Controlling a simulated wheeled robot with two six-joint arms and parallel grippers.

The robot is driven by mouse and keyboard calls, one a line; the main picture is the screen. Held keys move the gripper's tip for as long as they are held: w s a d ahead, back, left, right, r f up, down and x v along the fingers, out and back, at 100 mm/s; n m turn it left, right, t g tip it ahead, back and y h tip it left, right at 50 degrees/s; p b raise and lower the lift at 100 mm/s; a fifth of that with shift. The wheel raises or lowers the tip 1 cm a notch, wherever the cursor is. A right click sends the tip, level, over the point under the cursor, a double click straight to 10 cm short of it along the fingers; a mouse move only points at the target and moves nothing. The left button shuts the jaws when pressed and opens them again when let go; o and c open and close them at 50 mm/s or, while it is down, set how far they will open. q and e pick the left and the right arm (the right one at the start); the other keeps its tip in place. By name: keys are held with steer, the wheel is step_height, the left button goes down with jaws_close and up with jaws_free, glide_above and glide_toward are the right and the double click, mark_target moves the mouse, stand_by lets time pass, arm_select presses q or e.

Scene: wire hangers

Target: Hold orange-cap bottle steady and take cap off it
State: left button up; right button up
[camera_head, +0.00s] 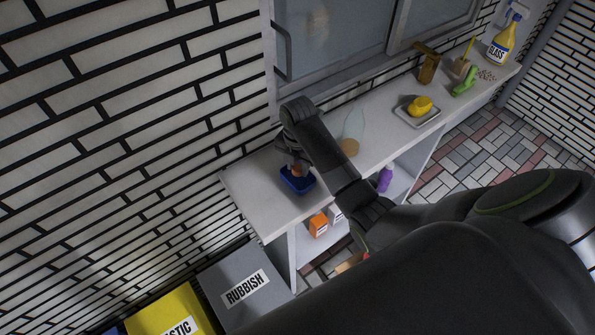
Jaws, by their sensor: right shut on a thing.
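A pale translucent bottle (354,124) stands on the white shelf top beyond my right arm. I see no orange cap on its narrow top. My right gripper (297,166) is at the left end of the shelf, over a small blue tray (297,186). It is shut on a small orange thing (298,171) that looks like the orange cap, at or just above the tray; whether it touches the tray I cannot tell. My arm hides part of the shelf between gripper and bottle. My left gripper is not in view.
A tan round thing (349,147) sits by the bottle's base. Farther right are a dish (430,119) with a yellow item, a brown holder (427,68), a green item (465,82) and a spray bottle (502,43). A grey rubbish bin (225,275) stands below the shelf's left end.

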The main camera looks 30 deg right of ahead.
mark_target(297, 167)
step_height(297, 167, down, 4)
steer(key=shift+r+p, duration=0.25)
steer(key=shift+p, duration=0.1)
steer(key=shift+f, duration=0.15)
steer(key=shift+f, duration=0.15)
steer(key=o, duration=1.1)
